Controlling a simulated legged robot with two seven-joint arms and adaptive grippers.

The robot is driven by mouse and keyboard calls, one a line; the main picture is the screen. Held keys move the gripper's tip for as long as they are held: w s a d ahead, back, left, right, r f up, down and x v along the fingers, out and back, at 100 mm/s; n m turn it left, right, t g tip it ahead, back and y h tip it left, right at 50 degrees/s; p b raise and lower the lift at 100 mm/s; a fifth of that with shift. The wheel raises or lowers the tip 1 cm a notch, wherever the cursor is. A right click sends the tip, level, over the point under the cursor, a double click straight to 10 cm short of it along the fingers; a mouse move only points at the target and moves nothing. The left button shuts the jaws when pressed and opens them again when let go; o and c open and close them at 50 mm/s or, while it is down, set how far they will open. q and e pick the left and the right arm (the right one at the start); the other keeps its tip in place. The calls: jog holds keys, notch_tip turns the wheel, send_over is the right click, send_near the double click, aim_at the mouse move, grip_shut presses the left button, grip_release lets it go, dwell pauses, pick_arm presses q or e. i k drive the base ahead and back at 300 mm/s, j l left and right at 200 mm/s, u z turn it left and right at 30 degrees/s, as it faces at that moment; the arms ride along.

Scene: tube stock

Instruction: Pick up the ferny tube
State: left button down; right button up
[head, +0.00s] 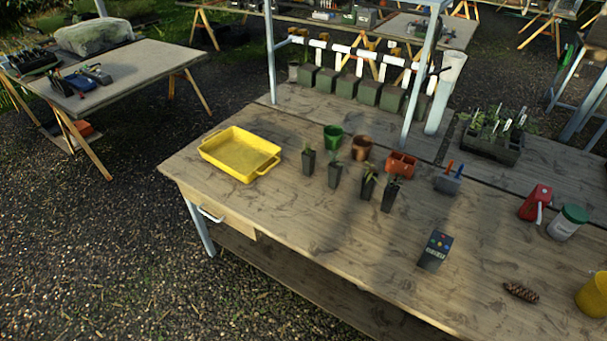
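Several dark square plant tubes stand upright in a slanting row on the wooden bench (300,225). The leftmost tube (308,163) holds a small green sprig. The second tube (335,176) holds a low, faint plant. The third tube (368,187) and the rightmost tube (390,197) hold taller, spikier foliage. The leaves are too small for me to tell which tube is the ferny one. Neither of my grippers is in view.
A yellow tray (238,155) lies left of the tubes. A green pot (333,137), a brown pot (361,147) and an orange-red container (401,164) stand close behind. A dark remote-like device (434,251) lies in front at right. The bench front is mostly clear.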

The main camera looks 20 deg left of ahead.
aim_at(335, 167)
jog(key=i+u, duration=0.15)
jog(key=u, duration=0.3)
jog(key=i+j+u, duration=0.1)
jog(key=u, duration=0.3)
jog(key=i+u, duration=0.15)
jog(key=u, duration=0.3)
jog(key=i+l+u, duration=0.1)
jog(key=u, duration=0.35)
jog(key=i+l, duration=0.1)
